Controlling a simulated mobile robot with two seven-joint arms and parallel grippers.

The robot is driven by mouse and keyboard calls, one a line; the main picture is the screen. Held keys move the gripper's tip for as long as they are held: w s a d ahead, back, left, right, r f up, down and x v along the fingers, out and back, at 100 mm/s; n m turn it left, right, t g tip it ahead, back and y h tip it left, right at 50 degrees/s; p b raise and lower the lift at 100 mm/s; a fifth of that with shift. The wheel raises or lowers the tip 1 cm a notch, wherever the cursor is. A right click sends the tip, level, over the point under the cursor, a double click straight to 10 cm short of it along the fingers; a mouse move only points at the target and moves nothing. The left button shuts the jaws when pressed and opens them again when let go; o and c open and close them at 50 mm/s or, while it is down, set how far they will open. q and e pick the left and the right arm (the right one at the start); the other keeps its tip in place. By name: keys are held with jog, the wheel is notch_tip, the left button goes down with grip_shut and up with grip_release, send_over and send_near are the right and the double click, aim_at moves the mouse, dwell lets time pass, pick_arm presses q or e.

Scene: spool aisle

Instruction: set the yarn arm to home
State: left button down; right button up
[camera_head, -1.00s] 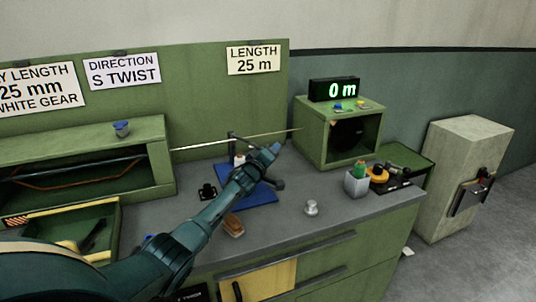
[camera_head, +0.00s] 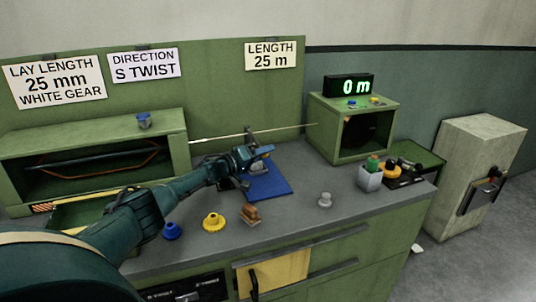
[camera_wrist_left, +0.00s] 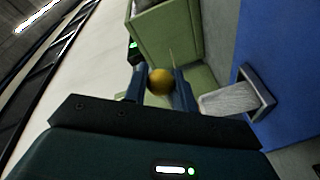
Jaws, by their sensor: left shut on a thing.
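My left gripper (camera_head: 264,151) is above the back of the blue mat (camera_head: 272,187) on the bench. In the left wrist view its two fingers (camera_wrist_left: 160,90) are shut on a small brass-coloured ball (camera_wrist_left: 160,80), which looks like the knob of the yarn arm. A dark upright (camera_head: 249,136) shows just behind the gripper. The rest of the yarn arm is mostly hidden by my gripper, and I cannot make out a home mark. A thin pale yarn (camera_head: 290,128) runs from the left cabinet to the right housing. My right gripper is not in view.
A green cabinet (camera_head: 90,125) stands left, a green housing (camera_head: 325,135) with a 0 m display (camera_head: 348,87) right.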

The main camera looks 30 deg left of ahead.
pick_arm(q)
jog(key=shift+a+r, duration=0.1)
jog(key=shift+a, duration=0.05)
jog(key=c, duration=1.3)
grip_release()
jog(key=shift+s, duration=0.1)
jog(key=shift+c, duration=0.2)
jog(key=shift+o, duration=0.9)
jog(key=p+v, duration=0.2)
jog(key=v, duration=1.1)
jog(key=shift+s, duration=0.1)
